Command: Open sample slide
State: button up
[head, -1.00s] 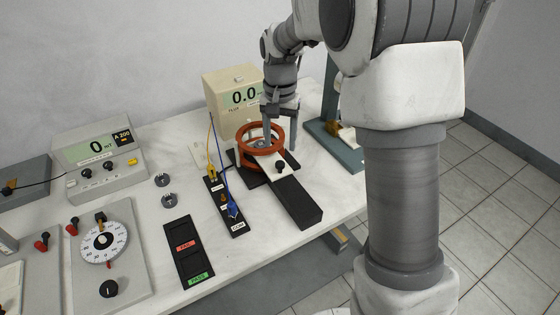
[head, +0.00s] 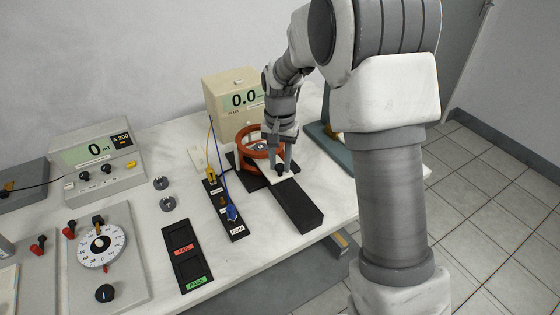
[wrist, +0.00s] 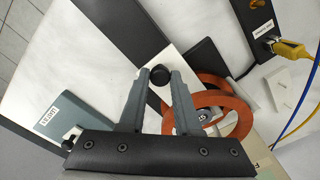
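The sample slide is a white strip (wrist: 176,61) with a round black knob (wrist: 160,76), lying in a black rail (head: 298,207) that runs out from the orange coil rings (head: 249,142). The coils also show in the wrist view (wrist: 237,125), to the right of the knob. My gripper (head: 281,168) is at the knob, fingers pointing down. In the wrist view its two fingers (wrist: 160,75) stand on either side of the knob, with a small gap visible on each side. In the head view the fingers partly hide the slide and knob.
A flux meter (head: 234,103) stands behind the coils. A black terminal strip (head: 224,208) with yellow and blue leads lies left of the rail. A teal stand (head: 335,145) is to the right. A PASS/FAIL tray (head: 187,255) lies at the front left.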

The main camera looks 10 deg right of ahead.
grip_shut()
dwell(1.0)
